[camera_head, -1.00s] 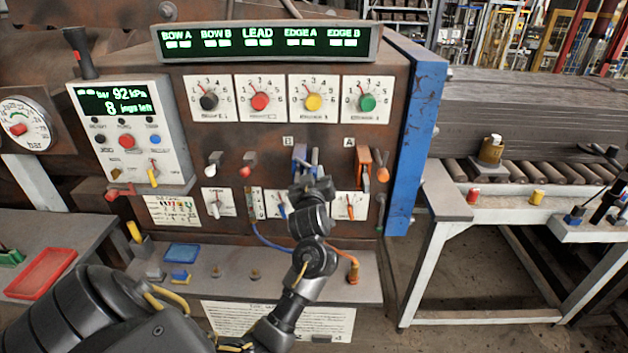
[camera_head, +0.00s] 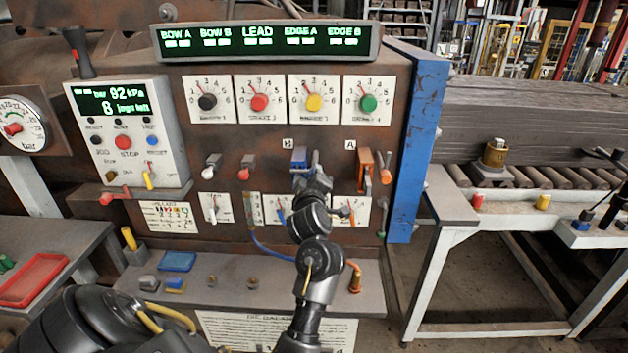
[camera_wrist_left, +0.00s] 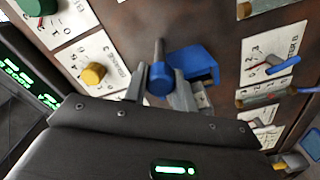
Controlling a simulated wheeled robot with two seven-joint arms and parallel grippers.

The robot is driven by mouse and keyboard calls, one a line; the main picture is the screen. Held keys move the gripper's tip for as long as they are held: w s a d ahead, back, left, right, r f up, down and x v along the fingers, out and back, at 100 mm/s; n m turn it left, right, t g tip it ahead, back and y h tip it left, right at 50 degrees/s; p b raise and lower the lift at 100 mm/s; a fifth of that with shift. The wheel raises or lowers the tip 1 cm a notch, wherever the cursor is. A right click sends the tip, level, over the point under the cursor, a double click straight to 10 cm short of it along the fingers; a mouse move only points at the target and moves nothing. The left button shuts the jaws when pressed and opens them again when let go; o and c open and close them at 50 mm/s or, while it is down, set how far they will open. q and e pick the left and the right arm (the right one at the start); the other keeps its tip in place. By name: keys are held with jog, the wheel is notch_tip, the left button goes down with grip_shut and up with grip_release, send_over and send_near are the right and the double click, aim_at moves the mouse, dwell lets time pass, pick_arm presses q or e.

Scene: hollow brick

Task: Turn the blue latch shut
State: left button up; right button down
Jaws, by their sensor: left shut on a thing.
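The blue latch (camera_head: 299,157) sits under the B label on the brown machine panel. Its blue bracket (camera_wrist_left: 196,62) and a handle with a round blue end (camera_wrist_left: 160,80) show in the left wrist view. My left gripper (camera_head: 313,172) is at the latch in the head view, hiding its lower part. In the wrist view the fingers of my left gripper (camera_wrist_left: 160,90) stand on both sides of the handle and are shut on it. The handle stands to one side of the bracket. My right gripper is in neither view.
An orange latch (camera_head: 364,168) under the A label is close on the right. A grey lever (camera_head: 212,164) and a red lever (camera_head: 247,166) are to the left. Dials are above, a shelf (camera_head: 225,296) with small fittings is below, and a blue post (camera_head: 418,150) bounds the panel's right side.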

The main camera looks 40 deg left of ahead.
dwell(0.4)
pick_arm(q)
jog(key=o, duration=1)
